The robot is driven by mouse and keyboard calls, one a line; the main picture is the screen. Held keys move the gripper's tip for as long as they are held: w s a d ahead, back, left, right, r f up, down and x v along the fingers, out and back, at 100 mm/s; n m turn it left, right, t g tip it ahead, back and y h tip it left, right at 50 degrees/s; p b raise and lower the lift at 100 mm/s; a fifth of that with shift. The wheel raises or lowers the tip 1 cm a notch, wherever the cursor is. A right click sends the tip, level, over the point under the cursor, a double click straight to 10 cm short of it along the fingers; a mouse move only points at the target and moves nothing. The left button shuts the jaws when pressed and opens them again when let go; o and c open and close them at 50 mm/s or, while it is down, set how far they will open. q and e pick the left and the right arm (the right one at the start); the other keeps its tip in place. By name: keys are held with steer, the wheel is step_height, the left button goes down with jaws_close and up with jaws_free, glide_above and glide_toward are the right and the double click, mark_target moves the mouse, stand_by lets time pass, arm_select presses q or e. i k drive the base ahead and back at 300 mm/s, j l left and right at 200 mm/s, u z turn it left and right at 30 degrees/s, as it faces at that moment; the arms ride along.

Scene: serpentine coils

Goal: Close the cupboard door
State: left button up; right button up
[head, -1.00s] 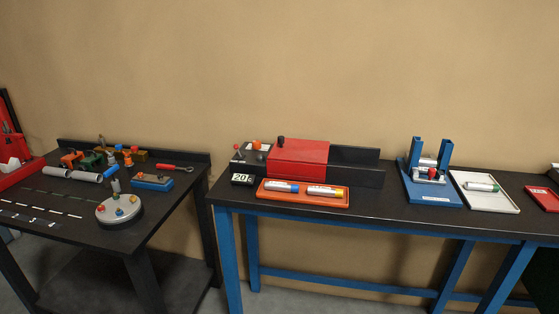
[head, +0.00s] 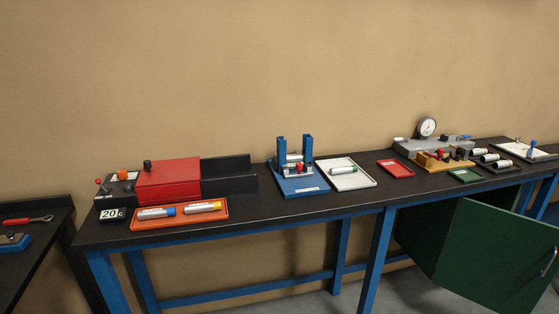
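The dark green cupboard door (head: 490,257) shows at the lower right in the head view. It stands open, swung out from beneath the black-topped bench, and its right end is cut off by the picture edge. A thin metal handle (head: 552,262) shows near the right edge of the door. Part of the green cupboard (head: 424,232) shows to the left of the door, under the bench top. The cupboard's inside is hidden. Neither of my grippers is in view.
The long black bench (head: 240,218) on blue legs crosses the view. It carries a red box device (head: 168,182), an orange tray (head: 180,222), a blue fixture (head: 298,183), a white tray (head: 362,181) and a dial gauge (head: 426,128). A second table (head: 35,250) stands at left.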

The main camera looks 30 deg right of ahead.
mark_target(502, 261)
steer(key=z, duration=2.35)
steer(key=i+l+u, duration=0.2)
steer(key=i, duration=0.25)
steer(key=i+u, duration=0.15)
steer(key=i, duration=0.3)
steer(key=i+l+u, duration=0.2)
steer(key=i, duration=0.25)
